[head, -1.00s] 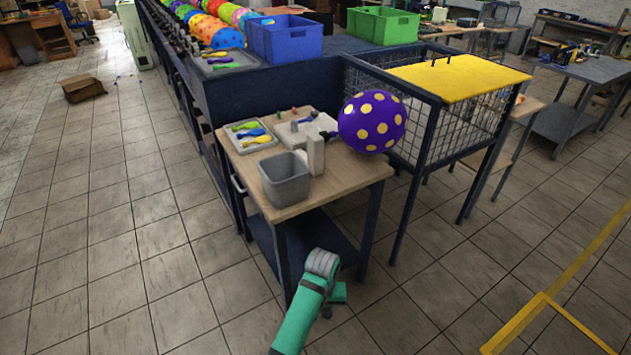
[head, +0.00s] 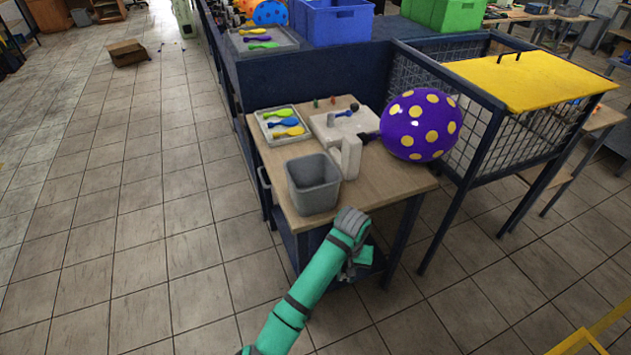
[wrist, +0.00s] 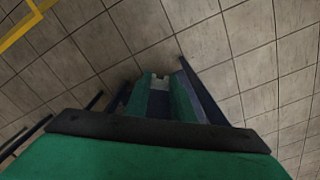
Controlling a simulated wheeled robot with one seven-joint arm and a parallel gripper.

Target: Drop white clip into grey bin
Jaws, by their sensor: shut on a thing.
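The grey bin (head: 316,199) stands upright near the front left of the small wooden-topped table in the head view. My green arm reaches up from the bottom, with its grey joint by the table's front edge. My gripper (wrist: 160,88) shows in the wrist view with its green fingers shut on a small pale piece, the white clip (wrist: 160,81). Only a bit of the clip shows between the fingertips. In the head view the gripper is largely hidden below and beside the arm, lower than the tabletop and apart from the bin.
A white upright block (head: 350,158) stands right beside the bin. A yellow-topped cage (head: 530,84) stands to the right.

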